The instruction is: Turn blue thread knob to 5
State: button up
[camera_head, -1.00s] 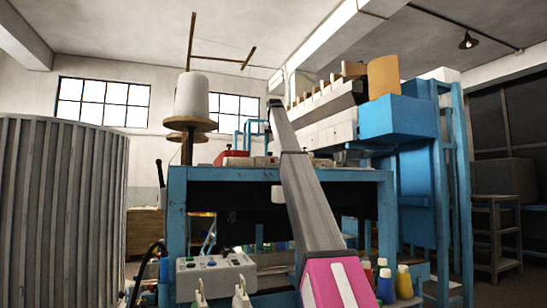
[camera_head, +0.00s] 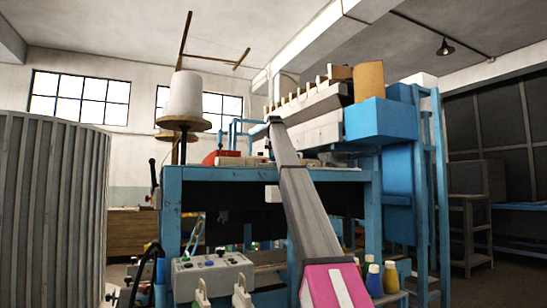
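A grey control box (camera_head: 212,272) with small coloured knobs or buttons, one of them blue (camera_head: 209,263), is at the lower middle, in front of the blue-framed machine table (camera_head: 270,174). I cannot tell whether that blue one is the thread knob, and no number can be read. My grey arm slants up from a pink link at the bottom, and its far end is above the table top. The fingers of my gripper cannot be made out there.
A large ribbed grey drum (camera_head: 50,205) stands at left. A white thread cone (camera_head: 185,95) stands over the table. Several coloured bottles or spools (camera_head: 390,275) are right of my arm. Blue machinery (camera_head: 385,120) fills the right of the table, with a shelf stand (camera_head: 470,225) beyond.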

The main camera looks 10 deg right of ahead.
dwell(0.3)
jog(key=n+y, duration=0.1)
jog(key=n, duration=0.3)
jog(key=shift+d+n+y, duration=0.15)
jog(key=shift+n+y, duration=0.15)
jog(key=shift+y, duration=0.1)
jog(key=shift+w+r+n+g+y, duration=0.1)
jog(key=shift+n+g+y, duration=0.5)
jog(key=shift+n, duration=1.6)
jog(key=o, duration=0.9)
